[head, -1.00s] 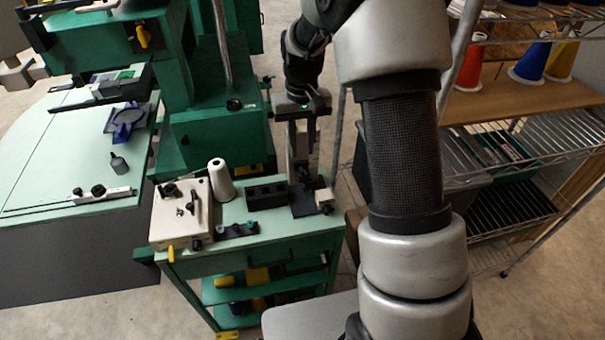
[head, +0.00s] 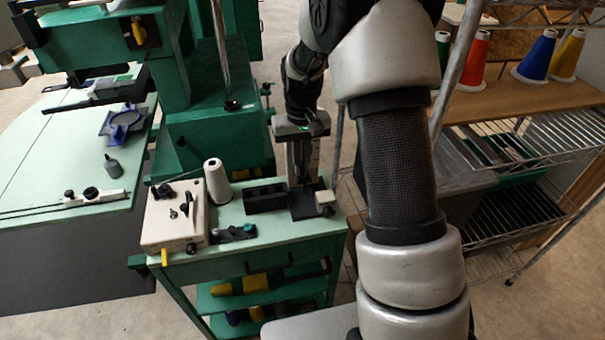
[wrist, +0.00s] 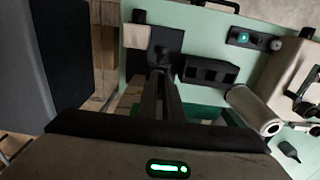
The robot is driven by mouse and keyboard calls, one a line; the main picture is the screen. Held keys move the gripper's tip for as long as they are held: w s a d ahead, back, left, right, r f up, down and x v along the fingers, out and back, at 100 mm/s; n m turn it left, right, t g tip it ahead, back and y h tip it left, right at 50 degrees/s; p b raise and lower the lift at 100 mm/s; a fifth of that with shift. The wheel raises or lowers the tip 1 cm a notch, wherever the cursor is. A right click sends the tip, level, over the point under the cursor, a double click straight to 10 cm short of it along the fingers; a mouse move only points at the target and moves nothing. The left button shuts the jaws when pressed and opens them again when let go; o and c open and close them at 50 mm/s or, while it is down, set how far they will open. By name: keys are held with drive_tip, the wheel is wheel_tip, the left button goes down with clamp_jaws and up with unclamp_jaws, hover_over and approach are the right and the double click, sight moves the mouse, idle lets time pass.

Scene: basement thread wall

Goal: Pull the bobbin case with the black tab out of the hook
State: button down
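My gripper (head: 302,183) points down over the right end of the small green bench, above a dark stand (head: 305,208) with a cream block (head: 325,197) on its right. In the wrist view, the fingers of my gripper (wrist: 160,73) lie close together, with nothing visible between them. Their tips are near the dark stand plate (wrist: 168,40), beside the cream block (wrist: 137,36). I cannot make out the hook or the bobbin case with the black tab. A small black fixture with a green piece (head: 236,232) lies further left on the bench; it also shows in the wrist view (wrist: 245,38).
A black slotted block (head: 265,198) stands just left of the stand. A white thread cone (head: 216,184) and a cream box with knobs (head: 173,216) are further left. A wire shelf (head: 535,140) with thread cones is at right.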

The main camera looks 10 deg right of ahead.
drive_tip(key=shift+r+p, duration=1.05)
drive_tip(key=shift+r, duration=0.45)
drive_tip(key=shift+r+p, duration=1.05)
drive_tip(key=shift+r, duration=0.55)
wheel_tip(320, 180, up, 3)
drive_tip(key=shift+f+p, duration=0.15)
drive_tip(key=shift+p, duration=0.85)
drive_tip(key=c, duration=1.8)
unclamp_jaws()
drive_tip(key=shift+c, duration=0.2)
